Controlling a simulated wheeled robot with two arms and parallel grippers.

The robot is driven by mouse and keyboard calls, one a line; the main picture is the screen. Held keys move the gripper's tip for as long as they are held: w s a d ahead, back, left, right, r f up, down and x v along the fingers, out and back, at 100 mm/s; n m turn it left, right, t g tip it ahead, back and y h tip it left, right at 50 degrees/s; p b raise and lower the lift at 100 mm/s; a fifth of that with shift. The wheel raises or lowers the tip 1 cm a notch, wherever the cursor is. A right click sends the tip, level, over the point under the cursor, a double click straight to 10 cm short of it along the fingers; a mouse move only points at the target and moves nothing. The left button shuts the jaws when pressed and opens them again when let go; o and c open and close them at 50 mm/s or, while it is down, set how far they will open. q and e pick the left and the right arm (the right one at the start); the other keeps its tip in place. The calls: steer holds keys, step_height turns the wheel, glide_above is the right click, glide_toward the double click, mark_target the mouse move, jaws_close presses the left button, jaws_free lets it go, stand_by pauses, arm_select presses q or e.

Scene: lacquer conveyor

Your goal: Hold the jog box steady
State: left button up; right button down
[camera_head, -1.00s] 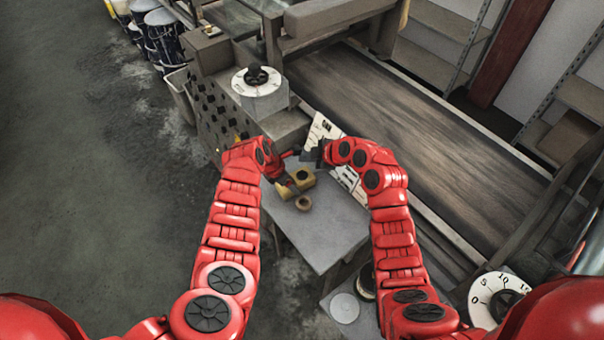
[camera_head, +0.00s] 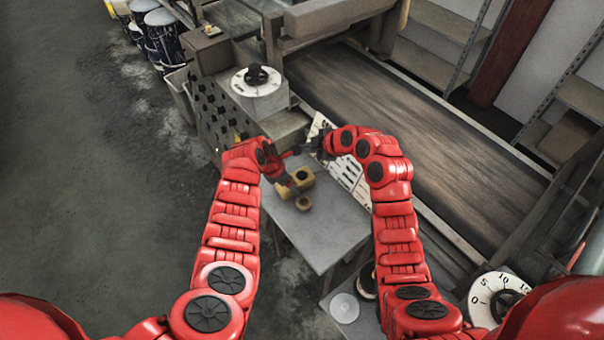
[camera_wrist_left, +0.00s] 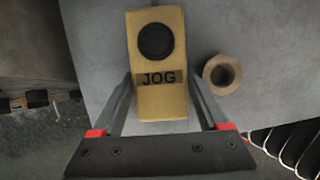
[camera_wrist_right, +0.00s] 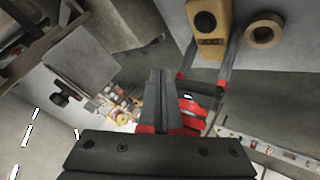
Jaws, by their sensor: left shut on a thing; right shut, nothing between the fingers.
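The yellow jog box (camera_head: 304,178) lies on the grey table (camera_head: 335,222). In the left wrist view the box (camera_wrist_left: 158,100) shows a round black button and a JOG label. My left gripper (camera_wrist_left: 158,80) is shut on it, one finger along each side. The right wrist view also shows the box (camera_wrist_right: 211,42) at the top, beside the left gripper's fingers. My right gripper (camera_wrist_right: 158,75) is shut and empty. In the head view it is up and right of the box, clear of it, near the white marked sheet (camera_head: 345,172).
A tan ring, like a tape roll (camera_head: 303,204), lies close to the box. A white dial with a black knob (camera_head: 257,79) stands on a block behind. The conveyor belt (camera_head: 400,115) runs at the right. The table's front part is clear.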

mark_target(306, 175)
steer(key=shift+f, duration=0.2)
steer(key=shift+f, duration=4.3)
steer(key=shift+f, duration=0.4)
steer(key=shift+f, duration=0.4)
steer(key=shift+r, duration=0.8)
steer(key=shift+r, duration=0.1)
steer(key=shift+r, duration=2.4)
